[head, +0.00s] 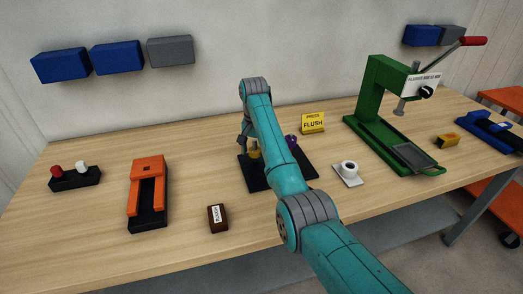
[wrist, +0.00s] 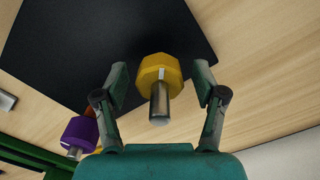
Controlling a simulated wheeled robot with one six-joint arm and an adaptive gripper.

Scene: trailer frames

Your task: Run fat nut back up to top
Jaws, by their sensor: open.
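A yellow faceted nut (wrist: 160,72) sits on a grey bolt (wrist: 160,104) in the wrist view. The nut is at the end of the bolt nearer the black base plate (wrist: 70,45), and the bolt's bare end points toward my palm. My gripper (wrist: 162,77) is open, with one finger on each side of the nut and a gap on both sides. A purple nut (wrist: 78,138) on another post is at the lower left. In the head view the yellow nut (head: 256,152) and purple nut (head: 291,141) are partly hidden by my arm. The pictures do not settle which nut is the fat one.
A yellow FLUSH sign (head: 313,122) stands behind the plate. A white block with a cup (head: 348,172) and a green press (head: 378,110) are to the right. An orange and black fixture (head: 148,190) and a brown block (head: 218,218) are to the left.

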